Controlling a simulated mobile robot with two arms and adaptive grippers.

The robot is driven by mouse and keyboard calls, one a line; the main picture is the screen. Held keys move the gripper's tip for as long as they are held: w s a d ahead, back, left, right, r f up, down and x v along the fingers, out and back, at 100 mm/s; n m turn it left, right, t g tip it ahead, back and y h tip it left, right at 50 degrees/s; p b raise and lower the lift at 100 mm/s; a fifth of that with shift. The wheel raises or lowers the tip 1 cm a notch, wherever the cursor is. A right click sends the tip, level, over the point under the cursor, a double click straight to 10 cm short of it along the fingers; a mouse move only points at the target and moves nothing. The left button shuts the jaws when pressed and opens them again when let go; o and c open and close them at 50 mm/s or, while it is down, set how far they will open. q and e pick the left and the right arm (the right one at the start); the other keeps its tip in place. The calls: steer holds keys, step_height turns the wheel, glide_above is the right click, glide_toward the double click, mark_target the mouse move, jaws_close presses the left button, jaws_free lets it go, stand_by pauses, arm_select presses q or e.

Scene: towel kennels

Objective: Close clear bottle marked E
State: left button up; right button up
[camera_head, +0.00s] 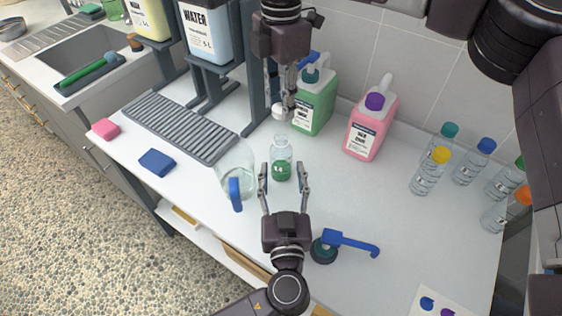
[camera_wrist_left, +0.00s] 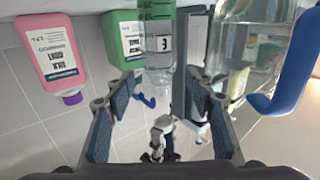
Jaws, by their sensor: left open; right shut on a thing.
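The clear bottle marked E (camera_head: 281,158) stands upright on the counter with no cap on its mouth and a green band low on its body. Its E label shows in the left wrist view (camera_wrist_left: 163,43), where the picture is inverted. My left gripper (camera_head: 284,176) is open, its fingers on either side of the bottle's lower part; I cannot tell whether they touch it. My right gripper (camera_head: 285,103) is shut on a small white cap (camera_head: 279,111), above and apart from the bottle's mouth.
A clear jug (camera_head: 235,165) with a blue handle stands close left of the bottle. Green (camera_head: 315,105) and pink (camera_head: 371,128) soap bottles stand behind. A blue-handled tool (camera_head: 345,241) lies right of my left gripper. Several capped bottles stand at right; the counter between is clear.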

arm_select(q)
steer(key=w, duration=0.7)
steer(key=shift+w+a+f, duration=0.2)
steer(key=shift+w+f, duration=0.1)
steer(key=shift+c, duration=0.5)
arm_select(e)
steer(key=shift+w, duration=0.1)
arm_select(q)
jaws_close()
arm_select(e)
glide_above(281, 136)
steer(key=shift+f, duration=2.55)
